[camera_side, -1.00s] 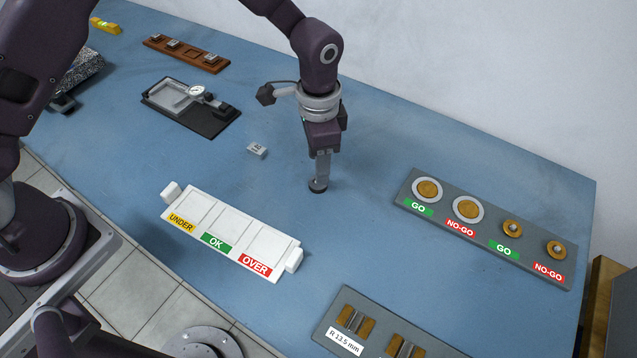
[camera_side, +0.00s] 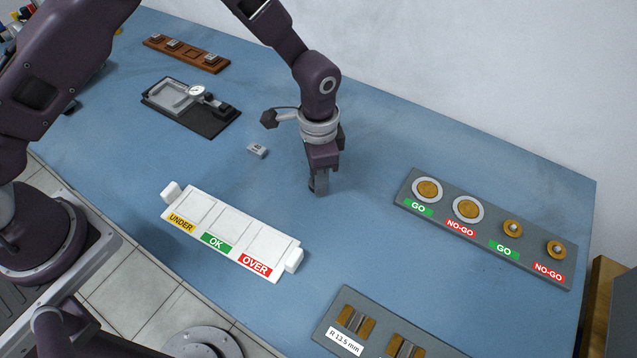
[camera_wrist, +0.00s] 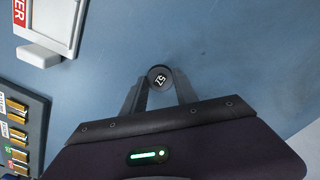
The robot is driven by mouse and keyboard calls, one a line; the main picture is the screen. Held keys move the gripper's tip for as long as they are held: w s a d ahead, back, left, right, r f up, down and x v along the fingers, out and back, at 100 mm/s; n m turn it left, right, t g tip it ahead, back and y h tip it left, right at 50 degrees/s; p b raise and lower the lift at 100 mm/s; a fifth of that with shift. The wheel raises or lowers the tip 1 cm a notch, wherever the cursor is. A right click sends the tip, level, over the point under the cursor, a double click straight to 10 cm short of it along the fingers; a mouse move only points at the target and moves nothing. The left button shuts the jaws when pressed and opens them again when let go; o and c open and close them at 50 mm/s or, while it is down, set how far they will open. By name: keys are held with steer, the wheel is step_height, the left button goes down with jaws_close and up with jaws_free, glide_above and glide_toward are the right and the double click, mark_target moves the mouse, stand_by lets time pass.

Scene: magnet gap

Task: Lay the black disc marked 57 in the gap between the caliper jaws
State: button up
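The black disc marked 57 (camera_wrist: 158,78) shows in the wrist view between the two fingertips of my gripper (camera_wrist: 160,83), its white number facing up. The fingers stand on either side of it, very close to its edge. I cannot tell whether they press on it. In the side view my gripper (camera_side: 319,188) points straight down with its tips at the blue table, and the disc is hidden by the fingers. The caliper (camera_side: 190,103) lies on a black base at the back left, with a round dial, well away from my gripper.
The white sorting tray (camera_side: 232,232) marked UNDER, OK and OVER lies front left of my gripper. A grey GO/NO-GO gauge board (camera_side: 485,229) is at right. A small grey block (camera_side: 257,151) lies between gripper and caliper. A wooden rack (camera_side: 186,53) stands behind the caliper.

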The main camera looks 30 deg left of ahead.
jaws_close()
steer(key=shift+r, duration=2.5)
